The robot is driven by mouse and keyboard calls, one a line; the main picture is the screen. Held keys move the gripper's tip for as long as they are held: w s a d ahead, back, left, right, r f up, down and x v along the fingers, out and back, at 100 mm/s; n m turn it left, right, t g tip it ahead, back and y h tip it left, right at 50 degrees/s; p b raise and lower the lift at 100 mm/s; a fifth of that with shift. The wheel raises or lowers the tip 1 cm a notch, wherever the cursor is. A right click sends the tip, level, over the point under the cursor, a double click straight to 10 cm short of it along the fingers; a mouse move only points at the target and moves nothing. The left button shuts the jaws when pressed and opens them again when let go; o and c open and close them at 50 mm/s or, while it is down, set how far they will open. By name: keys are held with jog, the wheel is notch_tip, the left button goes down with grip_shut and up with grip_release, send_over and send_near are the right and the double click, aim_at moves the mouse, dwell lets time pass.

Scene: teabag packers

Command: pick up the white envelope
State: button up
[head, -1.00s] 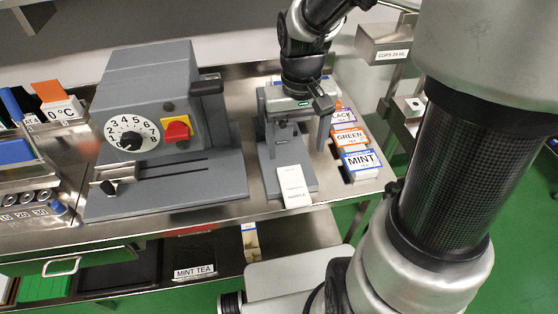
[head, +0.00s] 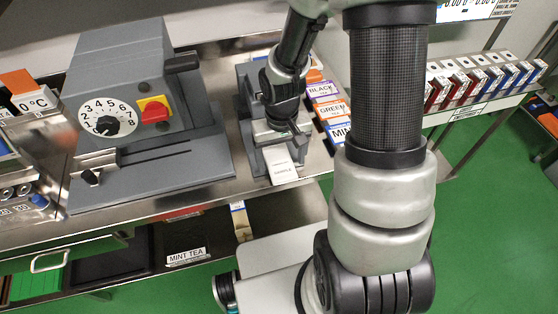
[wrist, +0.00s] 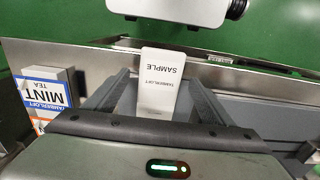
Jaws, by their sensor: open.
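The white envelope (head: 284,172), marked SAMPLE, is at the front of a grey stand (head: 247,152), near the bench's front edge. In the wrist view the envelope (wrist: 160,78) lies between the two grey fingers of my gripper (wrist: 160,92), with a gap on each side. My gripper (head: 283,146) is open and just above and behind the envelope in the head view. The envelope's near end is hidden behind my gripper's body in the wrist view. I cannot tell how far the fingers reach down beside it.
A grey machine with a numbered dial (head: 107,118) and red knob stands left of the stand. The steel bench edge (head: 165,208) runs below. A lower shelf holds a MINT TEA label (head: 187,257).

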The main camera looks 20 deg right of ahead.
jog(key=shift+f, duration=0.45)
jog(key=shift+c, duration=0.3)
jog(key=c, duration=1.2)
jog(key=shift+r, duration=0.15)
